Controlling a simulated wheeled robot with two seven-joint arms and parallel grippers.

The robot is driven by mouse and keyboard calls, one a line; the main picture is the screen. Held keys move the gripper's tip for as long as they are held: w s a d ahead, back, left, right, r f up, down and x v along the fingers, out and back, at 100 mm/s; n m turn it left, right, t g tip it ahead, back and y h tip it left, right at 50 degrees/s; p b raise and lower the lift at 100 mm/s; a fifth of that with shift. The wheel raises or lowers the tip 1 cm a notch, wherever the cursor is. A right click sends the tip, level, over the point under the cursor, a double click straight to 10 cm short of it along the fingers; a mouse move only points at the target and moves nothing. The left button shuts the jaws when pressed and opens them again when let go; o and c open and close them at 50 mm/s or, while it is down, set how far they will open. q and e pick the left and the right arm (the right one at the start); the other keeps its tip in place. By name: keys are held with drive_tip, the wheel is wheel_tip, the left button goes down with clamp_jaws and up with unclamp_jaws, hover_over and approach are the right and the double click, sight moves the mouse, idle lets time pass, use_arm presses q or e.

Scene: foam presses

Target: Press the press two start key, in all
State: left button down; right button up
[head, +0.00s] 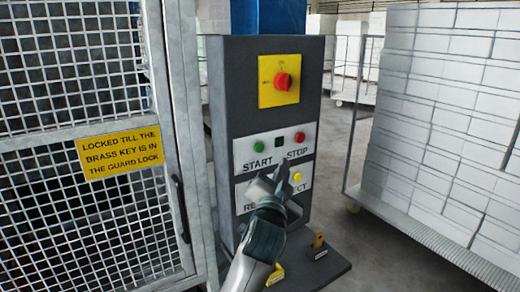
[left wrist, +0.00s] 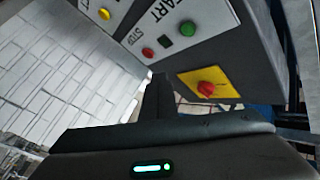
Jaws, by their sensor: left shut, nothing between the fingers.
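A dark grey control post (head: 226,120) stands ahead. Its white panel carries a green START key (head: 258,146), a red STOP key (head: 300,137) and a small dark square between them. No press number is readable on it. My left gripper (head: 281,174) is shut and empty, in front of the lower panel, below and right of the START key in the picture. It covers part of the lower labels. The left wrist view shows the green START key (left wrist: 187,29), the red STOP key (left wrist: 148,53) and my finger (left wrist: 157,96). Contact with the panel cannot be told. My right gripper is not in view.
A red rotary switch (head: 285,81) sits on a yellow plate above. A yellow button (head: 297,176) is on the lower panel. A mesh guard (head: 75,60) with a yellow sign (head: 118,152) stands left. A cart of white blocks (head: 440,120) stands right. Small brass-coloured pieces (head: 318,240) are at the post's base.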

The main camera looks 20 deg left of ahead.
sight(259, 148)
use_arm(q)
drive_tip(key=shift+w+a+b, duration=0.25)
drive_tip(key=shift+w+a, duration=0.65)
drive_tip(key=shift+a, duration=0.25)
drive_tip(key=shift+w+a+b, duration=0.25)
drive_tip(key=shift+w+a, duration=0.65)
drive_tip(key=shift+a, duration=0.3)
drive_tip(key=shift+w+a+b, duration=0.25)
drive_tip(key=shift+w+a, duration=0.65)
drive_tip(key=shift+a, duration=0.25)
